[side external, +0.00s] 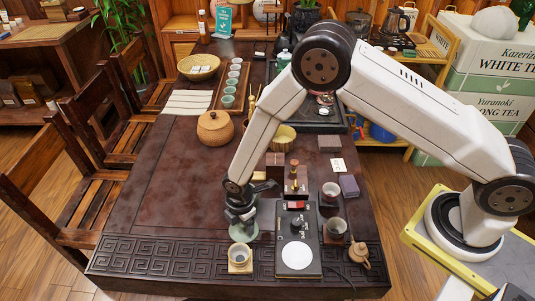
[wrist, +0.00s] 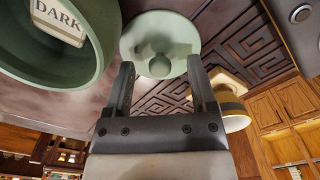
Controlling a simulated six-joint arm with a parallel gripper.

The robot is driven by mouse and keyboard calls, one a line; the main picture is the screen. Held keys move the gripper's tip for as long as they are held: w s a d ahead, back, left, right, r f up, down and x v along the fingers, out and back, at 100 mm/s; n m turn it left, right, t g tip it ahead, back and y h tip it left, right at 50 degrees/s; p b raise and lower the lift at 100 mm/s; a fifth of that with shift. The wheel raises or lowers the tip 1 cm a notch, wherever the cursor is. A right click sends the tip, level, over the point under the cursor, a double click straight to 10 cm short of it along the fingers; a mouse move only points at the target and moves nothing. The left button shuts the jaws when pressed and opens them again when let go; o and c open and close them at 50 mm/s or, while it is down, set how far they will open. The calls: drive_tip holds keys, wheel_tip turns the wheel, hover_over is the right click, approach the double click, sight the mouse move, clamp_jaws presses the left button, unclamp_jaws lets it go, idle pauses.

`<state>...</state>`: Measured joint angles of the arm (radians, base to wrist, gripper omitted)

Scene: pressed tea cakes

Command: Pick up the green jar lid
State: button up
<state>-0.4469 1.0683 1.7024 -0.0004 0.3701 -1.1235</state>
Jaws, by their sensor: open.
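The green jar lid (wrist: 160,38), round and pale with a small knob (wrist: 160,66), shows at the top middle of the wrist view. My gripper (wrist: 160,75) is open, with one finger on each side of the knob; I cannot tell whether they touch it. In the side view, my gripper (side external: 243,222) points down low over the near part of the dark table, and only part of the green lid (side external: 243,236) shows beneath it. A green vessel (wrist: 95,60) with a label reading DARK stands left of my gripper in the wrist view.
A cup on a wooden coaster (side external: 240,266) stands just in front of my gripper. A round wooden pot (side external: 215,130) stands farther back. The table's left part is clear.

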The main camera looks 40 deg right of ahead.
drive_tip(key=shift+f, duration=0.1)
idle(0.4)
clamp_jaws()
idle(0.3)
drive_tip(key=shift+r, duration=0.85)
drive_tip(key=s+d+r, duration=0.5)
drive_tip(key=s+r, duration=0.6)
drive_tip(key=s, duration=0.2)
drive_tip(key=shift+r, duration=0.15)
drive_tip(key=w+m, duration=0.1)
drive_tip(key=w, duration=1.8)
drive_tip(key=shift+w+d, duration=0.2)
drive_tip(key=shift+d, duration=0.05)
